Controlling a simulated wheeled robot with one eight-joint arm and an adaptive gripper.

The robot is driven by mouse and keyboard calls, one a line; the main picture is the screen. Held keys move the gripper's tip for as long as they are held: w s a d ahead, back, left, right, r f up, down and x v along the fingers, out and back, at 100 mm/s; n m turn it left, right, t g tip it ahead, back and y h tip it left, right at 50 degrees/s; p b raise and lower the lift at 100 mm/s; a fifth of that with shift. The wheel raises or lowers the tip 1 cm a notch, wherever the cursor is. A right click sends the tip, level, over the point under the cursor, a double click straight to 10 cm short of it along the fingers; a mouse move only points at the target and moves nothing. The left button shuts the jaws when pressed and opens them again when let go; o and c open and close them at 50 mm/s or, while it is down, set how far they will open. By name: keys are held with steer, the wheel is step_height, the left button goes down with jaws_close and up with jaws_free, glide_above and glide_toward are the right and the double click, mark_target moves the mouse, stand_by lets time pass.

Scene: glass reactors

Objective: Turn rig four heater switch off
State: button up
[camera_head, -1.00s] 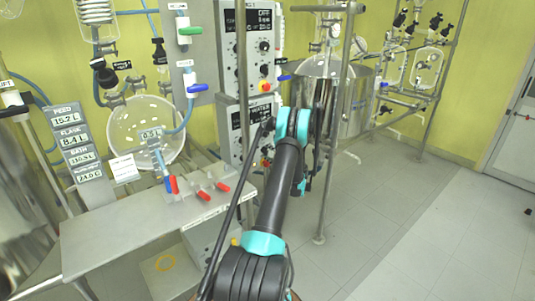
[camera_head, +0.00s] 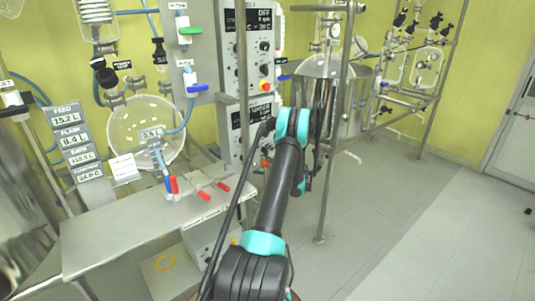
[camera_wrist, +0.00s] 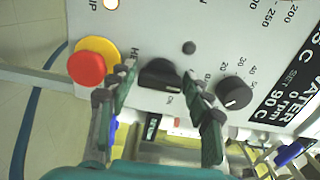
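In the wrist view, a black rotary switch (camera_wrist: 160,75) sits on a light control panel (camera_wrist: 150,25), with a partly hidden label starting "HE" beside it. My gripper (camera_wrist: 157,82) is open, with one finger on each side of the switch. The tips are close to the panel; whether they touch the switch I cannot tell. In the head view, my arm covers part of the lower control box (camera_head: 235,138), and my gripper is hidden behind the arm.
A red button on a yellow base (camera_wrist: 86,66) is left of the switch. A black dial (camera_wrist: 234,92) and a display reading "WATER 0 rpm SET 90 C" (camera_wrist: 298,85) are to the right. A metal bench (camera_head: 130,235) stands left of my arm.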

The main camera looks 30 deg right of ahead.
steer(key=shift+o, duration=1.3)
steer(key=s+d, duration=0.1)
steer(key=s, duration=1.1)
steer(key=shift+s, duration=0.1)
